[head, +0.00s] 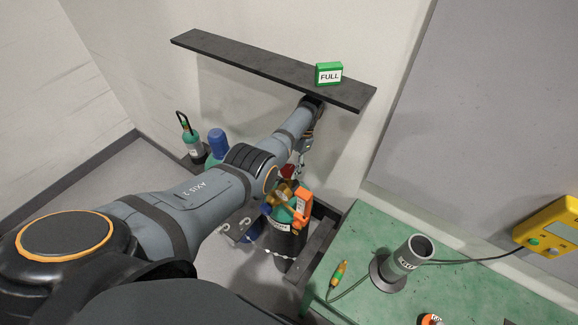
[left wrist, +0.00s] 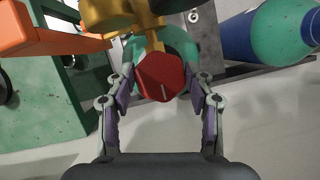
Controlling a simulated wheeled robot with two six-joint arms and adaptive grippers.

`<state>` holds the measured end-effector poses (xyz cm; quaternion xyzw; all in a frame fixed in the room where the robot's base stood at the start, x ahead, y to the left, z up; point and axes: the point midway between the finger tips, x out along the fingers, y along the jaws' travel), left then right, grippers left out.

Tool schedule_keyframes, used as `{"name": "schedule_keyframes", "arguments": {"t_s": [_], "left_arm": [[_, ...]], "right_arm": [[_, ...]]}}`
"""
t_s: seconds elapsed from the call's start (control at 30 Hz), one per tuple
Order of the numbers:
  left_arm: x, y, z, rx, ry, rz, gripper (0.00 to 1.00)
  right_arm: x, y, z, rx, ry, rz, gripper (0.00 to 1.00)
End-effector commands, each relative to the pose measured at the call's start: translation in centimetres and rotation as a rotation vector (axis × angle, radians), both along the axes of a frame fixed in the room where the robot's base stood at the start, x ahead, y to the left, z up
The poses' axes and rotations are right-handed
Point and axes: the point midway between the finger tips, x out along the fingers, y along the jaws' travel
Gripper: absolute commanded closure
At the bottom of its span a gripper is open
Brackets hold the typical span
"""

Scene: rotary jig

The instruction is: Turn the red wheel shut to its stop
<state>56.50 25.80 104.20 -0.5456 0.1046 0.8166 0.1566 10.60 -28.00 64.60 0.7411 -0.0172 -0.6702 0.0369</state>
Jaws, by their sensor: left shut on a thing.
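The red wheel (left wrist: 160,77) sits on the brass valve (left wrist: 120,14) of a gas cylinder with a green shoulder. It has a pale line mark on its face. In the head view the red wheel (head: 287,171) is small and partly covered by my left arm. My left gripper (left wrist: 160,82) has one finger on each side of the wheel and is shut on it. In the head view the left gripper (head: 298,163) hangs down at the wheel from above. My right gripper is in neither view.
An orange part (head: 302,203) stands close beside the valve. A dark shelf (head: 240,60) with a green FULL block (head: 329,73) is above. A green table (head: 365,225) with a grey tube holder (head: 408,254) stands at right. Other cylinders (head: 217,143) stand by the wall.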

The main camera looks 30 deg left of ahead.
Motion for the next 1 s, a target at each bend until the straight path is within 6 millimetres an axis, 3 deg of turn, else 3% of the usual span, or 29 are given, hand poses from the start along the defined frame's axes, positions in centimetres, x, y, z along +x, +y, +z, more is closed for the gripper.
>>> {"name": "schedule_keyframes", "arguments": {"t_s": [0.17, 0.2, 0.33, 0.83, 1.0], "left_arm": [[0.3, 0.0, 0.2, -0.001, -0.008, -0.002, 0.78], [0.3, 0.0, 0.3, -0.001, -0.008, -0.002, 0.42], [0.2, 0.0, 0.2, -0.001, -0.006, -0.001, 0.24], [0.0, 0.0, 0.0, 0.000, -0.001, 0.005, 0.24], [0.1, 0.2, -0.4, 0.001, -0.001, 0.138, 0.24]], "right_arm": [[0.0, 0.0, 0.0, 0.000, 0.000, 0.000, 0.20], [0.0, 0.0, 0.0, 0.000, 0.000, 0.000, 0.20], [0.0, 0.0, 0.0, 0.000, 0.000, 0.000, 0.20], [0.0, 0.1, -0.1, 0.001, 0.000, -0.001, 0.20], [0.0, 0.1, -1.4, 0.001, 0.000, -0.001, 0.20]]}}
